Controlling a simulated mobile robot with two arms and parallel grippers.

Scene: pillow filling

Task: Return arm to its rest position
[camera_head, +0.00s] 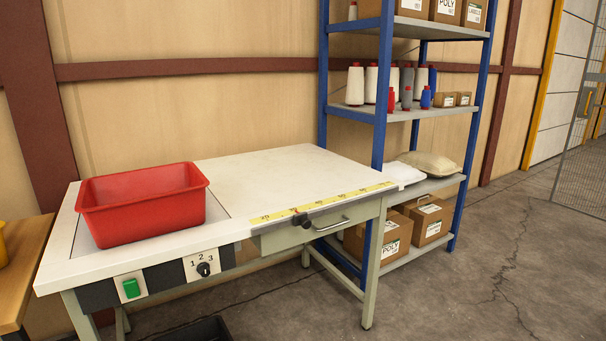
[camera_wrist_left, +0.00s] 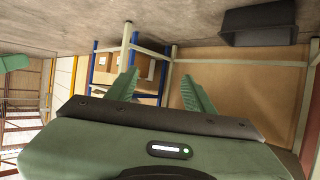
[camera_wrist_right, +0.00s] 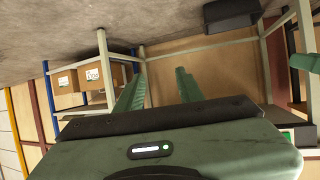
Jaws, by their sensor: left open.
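My left gripper (camera_wrist_left: 159,73) shows in the left wrist view with its two green fingers apart and nothing between them. My right gripper (camera_wrist_right: 160,75) shows in the right wrist view, also with its fingers apart and empty. Neither gripper nor arm shows in the head view. Both wrist views look out over the floor, the table legs and the shelf, with the floor at the top of the picture. No object touches either gripper's fingers.
A worktable (camera_head: 275,175) carries a red bin (camera_head: 145,212) at its left. A blue-framed shelf (camera_head: 381,90) with spools, boxes and bags stands behind right. A black bin (camera_head: 195,330) is on the floor below the table. Open floor (camera_head: 480,270) lies at right.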

